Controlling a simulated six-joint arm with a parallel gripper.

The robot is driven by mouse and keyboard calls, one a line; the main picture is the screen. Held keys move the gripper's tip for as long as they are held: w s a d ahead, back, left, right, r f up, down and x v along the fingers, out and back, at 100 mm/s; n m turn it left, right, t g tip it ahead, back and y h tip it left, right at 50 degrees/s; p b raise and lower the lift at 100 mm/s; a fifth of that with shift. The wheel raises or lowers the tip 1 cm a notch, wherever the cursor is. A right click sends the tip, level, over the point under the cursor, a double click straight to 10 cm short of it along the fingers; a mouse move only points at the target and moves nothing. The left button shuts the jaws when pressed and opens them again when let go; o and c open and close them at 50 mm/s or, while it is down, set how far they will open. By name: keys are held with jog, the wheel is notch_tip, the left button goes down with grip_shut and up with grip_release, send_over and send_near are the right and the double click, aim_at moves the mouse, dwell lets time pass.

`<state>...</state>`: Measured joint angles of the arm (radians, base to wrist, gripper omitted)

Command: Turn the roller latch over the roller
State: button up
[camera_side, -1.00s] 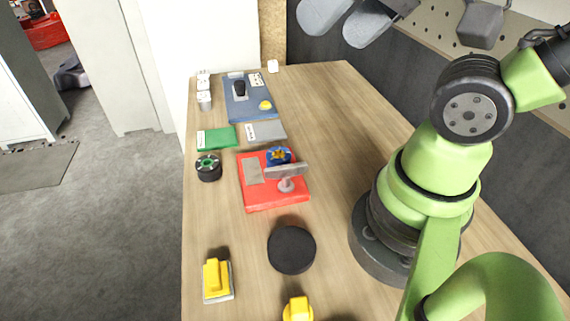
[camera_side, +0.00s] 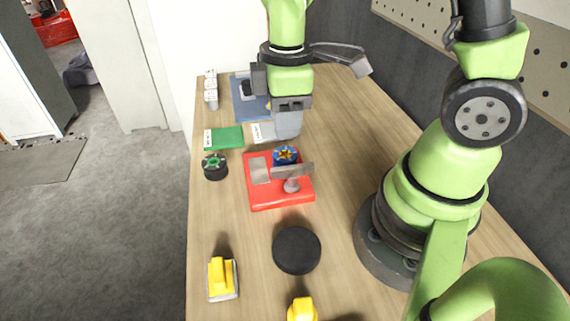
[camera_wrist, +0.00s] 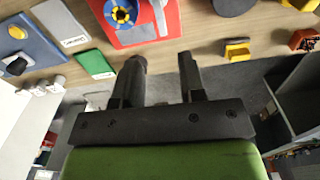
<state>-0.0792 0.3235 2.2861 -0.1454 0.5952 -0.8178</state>
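A red base plate (camera_side: 283,200) lies on the table and shows at the top of the wrist view (camera_wrist: 172,18). On it sits a blue roller with a yellow star-shaped centre (camera_side: 285,156), also at the top of the wrist view (camera_wrist: 123,12). The roller latch (camera_side: 294,171) is a grey bar on a short post, in front of the roller in the side view. It lies along the bar's line, slanting slightly. My gripper (camera_side: 289,125) hangs just behind the roller in the side view. Its fingers stand apart and empty in the wrist view (camera_wrist: 162,62).
A black disc (camera_side: 297,250), yellow-topped blocks (camera_side: 222,277) and a black-and-green round part (camera_side: 214,166) stand around the plate. Green (camera_side: 227,138) and grey cards (camera_side: 263,134) and a blue board (camera_side: 246,112) lie behind. The table's right side is partly bare.

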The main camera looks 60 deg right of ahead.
aim_at(285, 168)
jog(key=shift+f+n, duration=0.3)
jog(key=shift+f, duration=0.4)
notch_tip(285, 168, down, 9)
jog(key=shift+f, duration=0.1)
grip_shut()
